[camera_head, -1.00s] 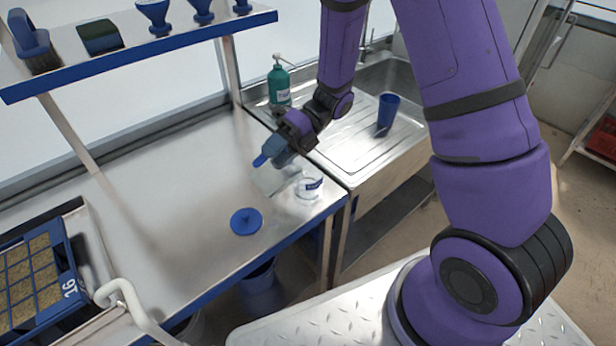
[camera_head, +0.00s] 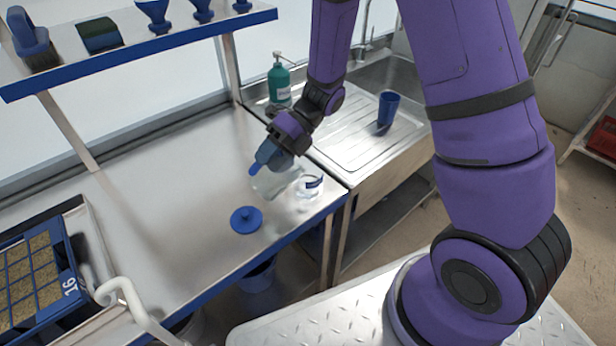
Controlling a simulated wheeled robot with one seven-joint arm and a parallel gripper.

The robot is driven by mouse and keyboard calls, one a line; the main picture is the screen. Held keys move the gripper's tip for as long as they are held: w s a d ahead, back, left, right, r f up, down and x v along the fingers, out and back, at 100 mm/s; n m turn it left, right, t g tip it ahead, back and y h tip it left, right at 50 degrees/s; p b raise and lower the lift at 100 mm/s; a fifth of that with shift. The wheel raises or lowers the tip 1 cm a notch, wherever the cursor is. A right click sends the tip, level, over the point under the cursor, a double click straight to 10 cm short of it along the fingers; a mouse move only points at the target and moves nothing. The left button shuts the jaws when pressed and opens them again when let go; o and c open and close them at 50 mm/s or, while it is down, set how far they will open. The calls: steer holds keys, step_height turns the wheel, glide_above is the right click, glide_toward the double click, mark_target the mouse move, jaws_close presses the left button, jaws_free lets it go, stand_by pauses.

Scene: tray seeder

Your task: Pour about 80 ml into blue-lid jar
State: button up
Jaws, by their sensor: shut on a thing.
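My gripper (camera_head: 270,155) is shut on a clear vessel (camera_head: 272,184) with a blue part near its top. The vessel is tilted, with its lower end toward the jar, just left of it. A clear jar (camera_head: 307,190) with a dark blue band or label stands open near the bench's right front corner. The blue lid (camera_head: 246,220) with a knob lies on the bench, left of and nearer than the jar. The gripper partly hides the vessel's top. I cannot make out the liquid level or any stream, or whether vessel and jar touch.
A sink with a ribbed drainer (camera_head: 352,150) adjoins the bench on the right, holding a blue cup (camera_head: 388,108) and a green pump bottle (camera_head: 279,82). A blue-edged shelf (camera_head: 120,58) overhangs the back. A seed tray (camera_head: 72,262) sits at left. The bench middle is clear.

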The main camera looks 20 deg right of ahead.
steer(key=shift+s+a+r+t+h, duration=0.15)
steer(key=shift+a+r+t+h, duration=0.25)
steer(key=shift+a+h, duration=0.2)
steer(key=shift+s+a+f+h, duration=0.1)
steer(key=shift+s+f+h, duration=0.05)
steer(key=shift+f+h, duration=0.3)
steer(key=shift+f, duration=0.3)
steer(key=shift+a+f+t+h, duration=0.3)
steer(key=shift+f+h, duration=0.05)
steer(key=shift+h, duration=0.2)
steer(key=shift+a+f, duration=0.1)
